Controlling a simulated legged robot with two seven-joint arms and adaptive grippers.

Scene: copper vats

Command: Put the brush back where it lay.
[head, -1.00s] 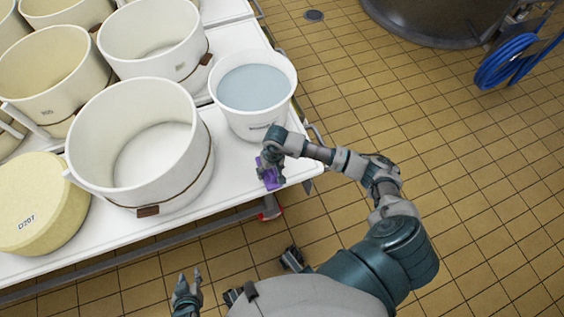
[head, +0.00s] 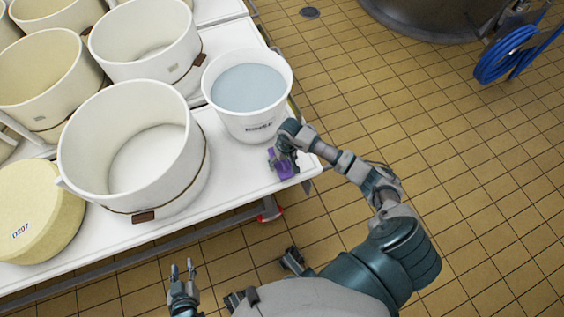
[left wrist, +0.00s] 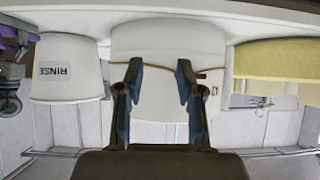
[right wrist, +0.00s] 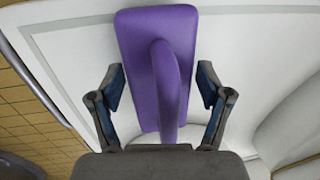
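The purple brush (head: 285,170) lies on the white table (head: 232,178) near its right end, in front of the rinse bucket (head: 252,124). In the right wrist view, the brush (right wrist: 158,60) shows a flat block with a raised handle. My right gripper (head: 281,156) is at the brush; in its wrist view, its fingers (right wrist: 160,95) stand open on either side of the handle, with gaps. My left gripper (head: 183,270) is open and empty, in front of the table; its fingers (left wrist: 159,75) show apart in the left wrist view. Part of the brush (left wrist: 18,36) shows there too.
A large white vat (head: 130,185) stands left of the bucket, with a yellow cheese wheel (head: 38,215) further left. More vats (head: 45,80) stand behind. The table's right edge is close to the brush. Tiled floor (head: 400,120) is clear to the right.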

